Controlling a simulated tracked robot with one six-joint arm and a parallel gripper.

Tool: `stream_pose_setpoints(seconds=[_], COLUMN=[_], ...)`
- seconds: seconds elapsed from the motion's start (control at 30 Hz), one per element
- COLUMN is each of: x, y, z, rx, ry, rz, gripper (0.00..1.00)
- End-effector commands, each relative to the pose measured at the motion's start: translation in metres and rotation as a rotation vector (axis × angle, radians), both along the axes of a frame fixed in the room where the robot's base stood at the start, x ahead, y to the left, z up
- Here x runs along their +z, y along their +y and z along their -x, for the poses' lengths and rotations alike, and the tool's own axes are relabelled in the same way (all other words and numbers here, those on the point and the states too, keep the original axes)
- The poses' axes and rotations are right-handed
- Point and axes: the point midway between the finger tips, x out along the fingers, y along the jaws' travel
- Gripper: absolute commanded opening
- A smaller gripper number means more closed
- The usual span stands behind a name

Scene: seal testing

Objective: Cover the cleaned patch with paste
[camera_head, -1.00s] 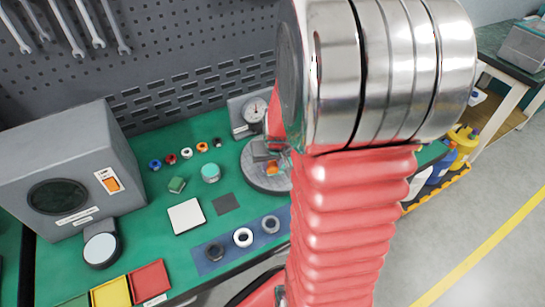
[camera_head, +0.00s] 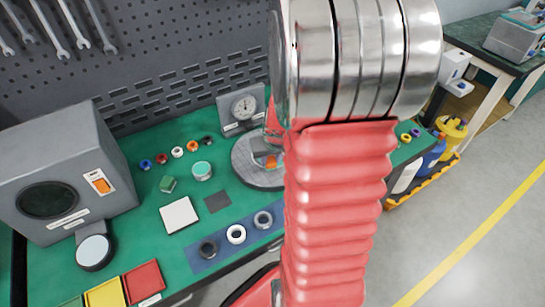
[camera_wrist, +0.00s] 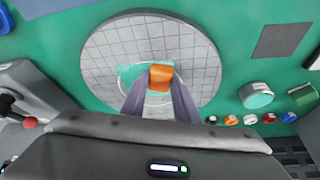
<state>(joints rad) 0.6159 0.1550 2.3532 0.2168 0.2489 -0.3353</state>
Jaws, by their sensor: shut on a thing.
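A round grey plate with a grid (camera_wrist: 105,55) lies on the green bench; it shows partly behind my arm in the head view (camera_head: 245,160). A teal patch (camera_wrist: 128,73) that looks like paste lies on the plate. My gripper (camera_wrist: 160,88) is shut on an orange block (camera_wrist: 161,74), held over the plate at the right of the teal patch. Whether the block touches the plate is unclear, and its underside is hidden. A tub with teal contents (camera_head: 202,170) stands left of the plate in the head view; it also shows in the wrist view (camera_wrist: 257,95).
A green block (camera_head: 168,184), a white square (camera_head: 179,215) and a dark square (camera_head: 218,202) lie on the bench. Several coloured rings line the back. A dial gauge (camera_head: 243,107) stands behind the plate. A blue mat (camera_head: 207,262) with rings is in front.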

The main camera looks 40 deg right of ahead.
Motion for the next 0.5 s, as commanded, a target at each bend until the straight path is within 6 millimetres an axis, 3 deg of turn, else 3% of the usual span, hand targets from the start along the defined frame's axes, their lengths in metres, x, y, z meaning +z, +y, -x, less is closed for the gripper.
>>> stream_pose_setpoints(seconds=[0.33, 0.5], x=[0.002, 0.025], y=[0.026, 0.025], z=[-0.001, -0.001], rx=[0.001, -0.002], ry=[0.001, -0.001], rz=[0.001, 0.003], gripper=[0.03, 0.03])
